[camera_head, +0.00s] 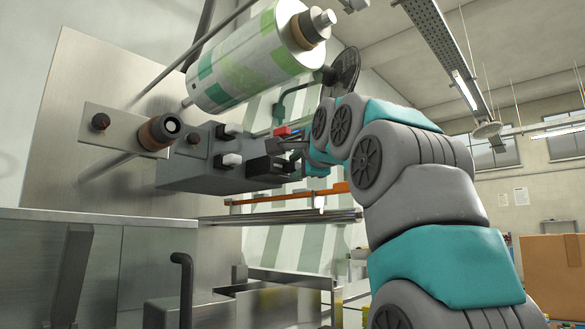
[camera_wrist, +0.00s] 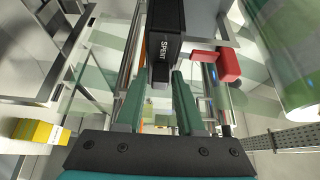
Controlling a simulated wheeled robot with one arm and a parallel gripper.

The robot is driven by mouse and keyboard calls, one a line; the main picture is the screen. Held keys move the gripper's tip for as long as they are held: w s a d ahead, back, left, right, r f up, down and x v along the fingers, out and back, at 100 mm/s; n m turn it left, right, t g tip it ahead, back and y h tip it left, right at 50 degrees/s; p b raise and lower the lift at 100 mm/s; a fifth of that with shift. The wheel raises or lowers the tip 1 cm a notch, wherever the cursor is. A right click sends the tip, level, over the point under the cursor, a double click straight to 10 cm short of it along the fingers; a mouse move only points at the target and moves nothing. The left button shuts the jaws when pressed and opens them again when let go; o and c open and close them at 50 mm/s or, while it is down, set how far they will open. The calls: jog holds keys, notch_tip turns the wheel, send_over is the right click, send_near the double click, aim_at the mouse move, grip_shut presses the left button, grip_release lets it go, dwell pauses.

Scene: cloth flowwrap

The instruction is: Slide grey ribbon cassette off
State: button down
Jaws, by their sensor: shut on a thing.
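The ribbon cassette (camera_wrist: 165,32) is a dark grey block marked "SPENT" at the top middle of the wrist view. Its narrow grip tab (camera_wrist: 160,74) points towards me. My gripper (camera_wrist: 159,86) has its two green fingers on either side of this tab, shut on it. In the head view my gripper (camera_head: 299,148) is at the right end of the grey printer housing (camera_head: 195,170), beside the dark cassette (camera_head: 266,167). Whether the cassette is still fully seated is hidden.
A large film roll (camera_head: 240,65) with green and white patches hangs above the housing. A red lever (camera_wrist: 228,65) sits just right of the cassette in the wrist view. An orange rail (camera_head: 290,197) runs below. A yellow box (camera_wrist: 38,131) shows at the lower left.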

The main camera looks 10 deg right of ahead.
jog(key=shift+d, duration=0.1)
jog(key=s+d+b, duration=0.1)
jog(key=s+d, duration=0.5)
jog(key=s, duration=0.2)
jog(key=shift+s, duration=0.3)
dwell(1.5)
